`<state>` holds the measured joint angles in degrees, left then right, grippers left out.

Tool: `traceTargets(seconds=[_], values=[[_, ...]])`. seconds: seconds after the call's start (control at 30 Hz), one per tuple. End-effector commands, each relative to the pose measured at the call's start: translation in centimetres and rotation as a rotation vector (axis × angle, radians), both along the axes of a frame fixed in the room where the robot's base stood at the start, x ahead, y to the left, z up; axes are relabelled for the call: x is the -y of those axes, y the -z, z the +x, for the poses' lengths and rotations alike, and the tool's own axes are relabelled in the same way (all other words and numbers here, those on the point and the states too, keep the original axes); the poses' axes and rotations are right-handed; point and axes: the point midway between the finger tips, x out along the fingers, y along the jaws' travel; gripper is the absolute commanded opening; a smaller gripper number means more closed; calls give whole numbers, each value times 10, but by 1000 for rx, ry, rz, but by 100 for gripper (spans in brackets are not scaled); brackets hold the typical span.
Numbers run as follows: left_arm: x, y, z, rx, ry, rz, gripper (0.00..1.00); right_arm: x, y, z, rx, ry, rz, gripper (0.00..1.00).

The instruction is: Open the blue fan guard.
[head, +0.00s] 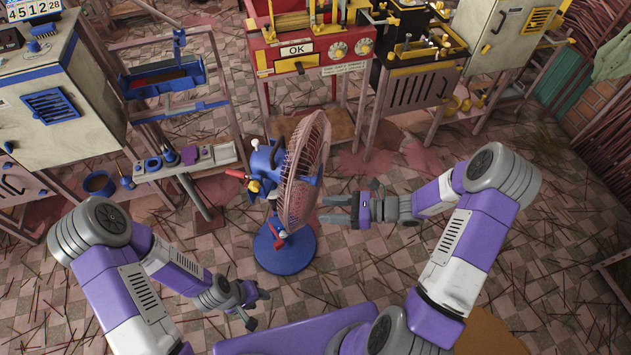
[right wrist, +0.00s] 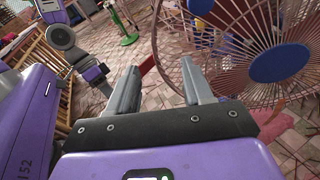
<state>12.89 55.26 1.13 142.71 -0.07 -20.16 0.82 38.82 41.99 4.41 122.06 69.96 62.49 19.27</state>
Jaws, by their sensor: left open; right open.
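The blue fan stands on a round blue base (head: 284,250) in the middle of the head view. Its round wire guard (head: 303,170) looks pinkish brown and is seen nearly edge-on, facing right. In the right wrist view the guard (right wrist: 250,60) fills the upper right, with a blue hub (right wrist: 280,55) at its centre. My right gripper (head: 322,210) is open and empty, with its fingers pointing left towards the guard's lower edge. Whether it touches the guard is unclear. My left gripper (head: 258,307) is open and empty, low and in front of the fan base.
A red machine marked OK (head: 310,50) and a black and yellow machine (head: 415,80) stand behind the fan. A grey cabinet (head: 60,100) and a small bench with tools (head: 185,163) stand at the left. Thin sticks litter the tiled floor, which is otherwise open at right.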

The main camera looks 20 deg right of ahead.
Motion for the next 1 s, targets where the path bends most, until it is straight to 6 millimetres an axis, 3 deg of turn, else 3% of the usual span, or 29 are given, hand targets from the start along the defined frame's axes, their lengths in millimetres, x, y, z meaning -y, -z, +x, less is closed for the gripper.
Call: traceTargets(seconds=[0.1, 0.23, 0.7, 1.0], values=[[0, 2, 0, 0, 0, 0, 43, 26, -27, 24, 31, 125, 118, 51], [0, 4, 0, 0, 0, 0, 43, 36, -41, 35, 51, 178, 176, 51], [0, 16, 0, 0, 0, 0, 43, -18, -41, 70, 52, 180, 182, 51], [0, 17, 0, 0, 0, 0, 43, -25, -42, 74, 51, 182, 180, 51]])
